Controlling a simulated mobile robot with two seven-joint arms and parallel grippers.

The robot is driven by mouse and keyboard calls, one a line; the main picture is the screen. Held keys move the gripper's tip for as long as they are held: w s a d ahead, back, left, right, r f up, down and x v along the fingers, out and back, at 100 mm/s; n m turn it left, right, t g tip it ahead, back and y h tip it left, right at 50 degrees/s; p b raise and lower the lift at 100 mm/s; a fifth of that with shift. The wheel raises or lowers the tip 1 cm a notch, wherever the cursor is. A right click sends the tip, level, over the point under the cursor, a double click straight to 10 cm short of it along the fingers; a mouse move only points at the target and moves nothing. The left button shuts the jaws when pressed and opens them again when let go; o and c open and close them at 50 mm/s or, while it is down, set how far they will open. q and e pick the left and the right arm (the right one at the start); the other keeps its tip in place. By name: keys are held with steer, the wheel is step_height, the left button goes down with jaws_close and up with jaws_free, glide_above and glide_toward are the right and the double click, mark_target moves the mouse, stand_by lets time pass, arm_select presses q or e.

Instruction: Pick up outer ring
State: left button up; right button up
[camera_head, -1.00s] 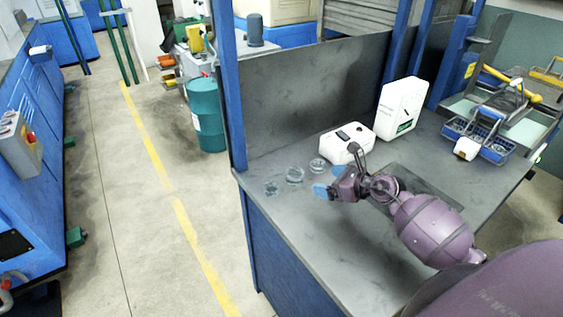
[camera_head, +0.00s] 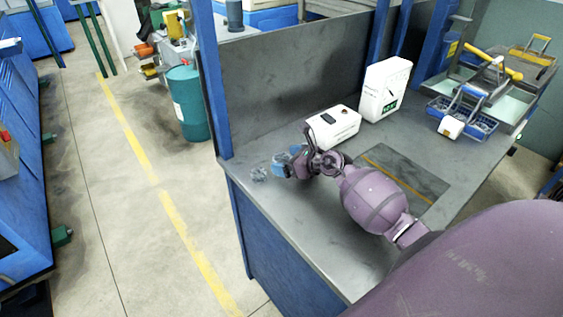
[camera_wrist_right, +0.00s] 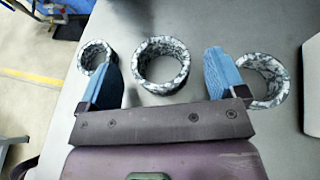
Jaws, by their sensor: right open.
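Three grey speckled rings stand on the workbench (camera_head: 285,225). In the right wrist view the middle ring (camera_wrist_right: 160,44) lies between and just beyond the blue fingertips of my right gripper (camera_wrist_right: 163,62). The left ring (camera_wrist_right: 84,60) is partly behind the left finger. The right ring (camera_wrist_right: 284,84) is outside the right finger. I cannot tell which one is the outer ring. In the head view my right gripper (camera_head: 287,162) is open and empty near the bench's left end. One ring (camera_head: 258,174) shows to its left; the others are mostly hidden. My left gripper is out of view.
A white device (camera_head: 335,127) and a white box (camera_head: 385,90) stand behind my right arm. A blue basket (camera_head: 465,117) is at the far right. A dark panel (camera_head: 275,75) closes the bench's back. The bench's front left is clear.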

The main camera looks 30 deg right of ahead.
steer(key=shift+w+a+f, duration=0.2)
steer(key=shift+w+f, duration=0.1)
steer(key=shift+w, duration=0.3)
steer(key=shift+c, duration=0.3)
steer(key=c, duration=0.7)
steer(key=shift+r, duration=0.1)
steer(key=c, duration=0.3)
steer(key=shift+c, duration=0.2)
